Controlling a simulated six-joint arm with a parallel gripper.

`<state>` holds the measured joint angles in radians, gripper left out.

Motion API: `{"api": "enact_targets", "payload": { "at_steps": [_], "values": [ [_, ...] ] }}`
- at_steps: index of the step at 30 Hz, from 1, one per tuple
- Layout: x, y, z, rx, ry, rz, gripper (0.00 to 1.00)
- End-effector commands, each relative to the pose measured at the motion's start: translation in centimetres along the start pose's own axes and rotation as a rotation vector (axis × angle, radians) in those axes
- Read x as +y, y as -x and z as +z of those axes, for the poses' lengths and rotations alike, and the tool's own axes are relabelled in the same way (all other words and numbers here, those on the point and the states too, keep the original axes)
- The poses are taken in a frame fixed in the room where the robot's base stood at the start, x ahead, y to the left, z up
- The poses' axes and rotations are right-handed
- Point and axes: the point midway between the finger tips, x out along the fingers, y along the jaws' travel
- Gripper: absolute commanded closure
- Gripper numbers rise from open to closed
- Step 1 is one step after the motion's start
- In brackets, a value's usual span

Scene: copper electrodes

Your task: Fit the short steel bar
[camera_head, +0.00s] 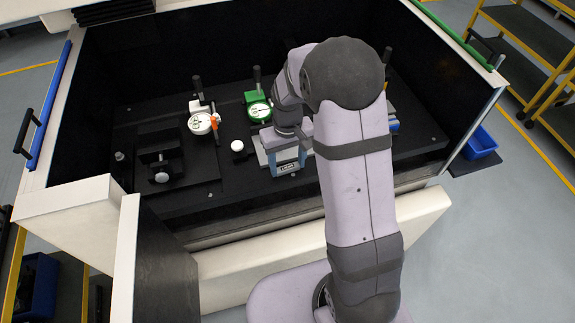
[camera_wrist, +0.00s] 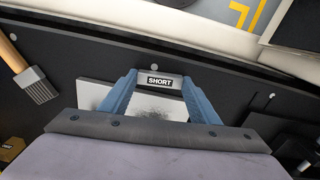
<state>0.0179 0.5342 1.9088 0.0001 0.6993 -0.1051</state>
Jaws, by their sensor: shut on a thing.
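The short steel bar shows as a grey block with a "SHORT" label (camera_wrist: 159,81) between the fingertips in the wrist view. My gripper (camera_wrist: 160,84) has two blue fingers, shut on the bar from both sides. In the head view my gripper (camera_head: 287,163) is low over the black bench, and the bar's label (camera_head: 287,168) faces the front. A light grey plate (camera_wrist: 90,92) lies beneath the fingers; I cannot tell whether the bar touches it. A black clamp-like fixture (camera_head: 160,158) with a pale round knob stands to the left.
A white dial gauge (camera_head: 202,123) with an orange part and a green-framed gauge (camera_head: 257,109) stand behind and left of my gripper. A small white knob (camera_head: 238,146) is nearby. A brush (camera_wrist: 36,88) lies at left in the wrist view. Dark enclosure walls surround the bench.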

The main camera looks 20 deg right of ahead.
Motion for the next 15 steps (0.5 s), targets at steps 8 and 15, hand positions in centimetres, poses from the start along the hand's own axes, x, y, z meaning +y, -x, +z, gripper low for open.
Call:
{"api": "enact_targets", "payload": {
  "at_steps": [8, 15],
  "values": [
    [0.0, 4.0, -0.2, 0.008, 0.000, 0.001, 0.72],
    [0.0, 7.7, -0.1, 0.006, 0.000, 0.001, 0.72]
  ]
}}
